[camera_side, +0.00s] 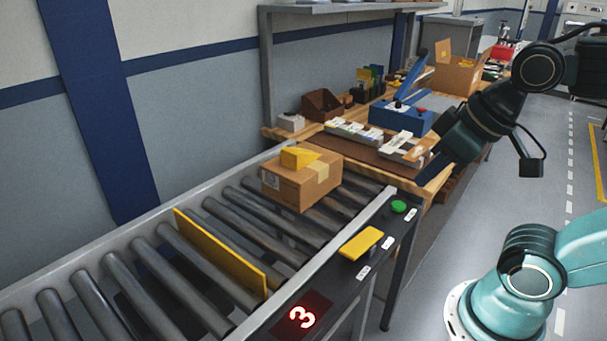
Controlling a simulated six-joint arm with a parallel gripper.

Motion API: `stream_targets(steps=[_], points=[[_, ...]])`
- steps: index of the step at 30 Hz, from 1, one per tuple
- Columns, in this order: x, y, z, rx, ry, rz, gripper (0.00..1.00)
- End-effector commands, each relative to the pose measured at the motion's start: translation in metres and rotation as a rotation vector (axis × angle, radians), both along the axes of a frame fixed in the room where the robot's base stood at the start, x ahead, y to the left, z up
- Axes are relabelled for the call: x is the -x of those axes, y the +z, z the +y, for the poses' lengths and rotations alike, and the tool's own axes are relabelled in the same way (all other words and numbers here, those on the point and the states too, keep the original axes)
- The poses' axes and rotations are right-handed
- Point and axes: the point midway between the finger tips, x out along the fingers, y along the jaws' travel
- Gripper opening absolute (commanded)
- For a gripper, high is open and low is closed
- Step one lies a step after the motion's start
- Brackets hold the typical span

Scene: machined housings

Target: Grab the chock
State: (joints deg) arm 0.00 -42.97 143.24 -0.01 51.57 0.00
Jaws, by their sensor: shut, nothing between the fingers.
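A yellow wedge-shaped block (299,157), which looks like the chock, sits on top of a closed cardboard box (303,184). The box stands on the roller conveyor. My gripper (424,170) is to the right of the box and apart from it, near the front edge of the workbench. It is shut and empty. Its dark fingers are small in this view.
A yellow plate (220,251) stands across the conveyor rollers (120,287). A yellow pad (361,243) and a green button (398,206) are on the side rail. The wooden bench behind holds trays and a blue device (402,119).

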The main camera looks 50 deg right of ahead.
Motion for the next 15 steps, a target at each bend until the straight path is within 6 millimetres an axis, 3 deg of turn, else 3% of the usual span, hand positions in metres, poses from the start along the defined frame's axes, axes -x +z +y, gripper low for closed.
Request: stream_targets(steps=[1, 12, 15], points=[[0.0000, 0.0000, 0.0000, 0.000, 0.000, 0.000, 0.10], [0.0000, 0.0000, 0.0000, 0.000, 0.000, 0.000, 0.80], [0.0000, 0.0000, 0.0000, 0.000, 0.000, 0.000, 0.80]])
